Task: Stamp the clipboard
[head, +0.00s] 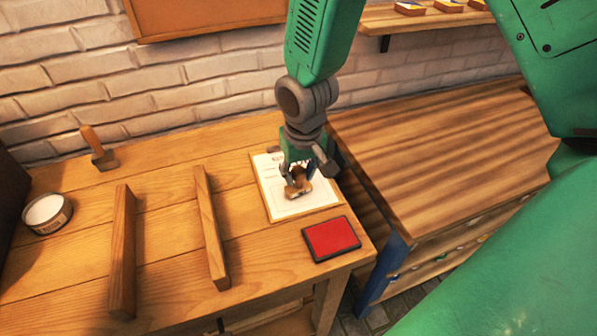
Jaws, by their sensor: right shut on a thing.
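The clipboard (318,209) with a white paper lies on the wooden table, near its right edge. My right gripper (298,180) comes down from above and is shut on a small wooden stamp (297,192). The stamp is over the lower middle of the paper; I cannot tell whether it touches. The gripper hides part of the stamp and the paper's upper right. A red ink pad (331,239) in a dark case lies in front of the clipboard. My left gripper is not in view.
Two wooden bars (123,250) (211,228) lie on the table left of the clipboard. A round tin (47,213) and a wooden-handled scraper (99,149) are at the far left. A wooden cabinet (440,150) stands right of the table. A brick wall is behind.

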